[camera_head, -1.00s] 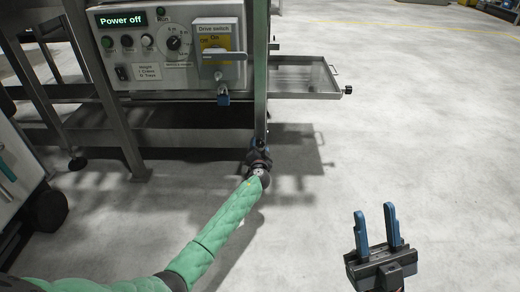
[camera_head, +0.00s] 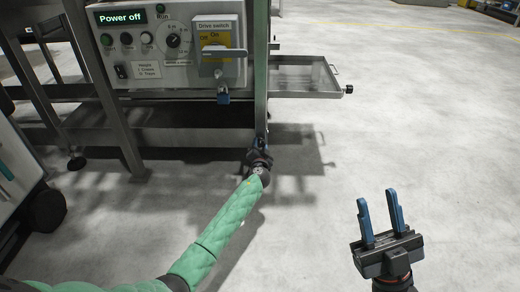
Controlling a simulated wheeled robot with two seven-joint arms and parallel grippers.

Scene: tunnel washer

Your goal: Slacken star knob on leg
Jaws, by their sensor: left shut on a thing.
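The washer's front leg (camera_head: 260,100) is a grey metal post that runs down to the floor on the right side of the machine. My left gripper (camera_head: 259,150) is at the lower end of this leg, at the end of the green-sleeved arm. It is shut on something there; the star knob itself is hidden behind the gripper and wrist. My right gripper (camera_head: 381,218) is open and empty, its two blue fingers pointing up over bare floor at the lower right.
A metal tray (camera_head: 305,77) sticks out right of the leg. A white cart (camera_head: 18,185) stands at the left. Floor at right is clear.

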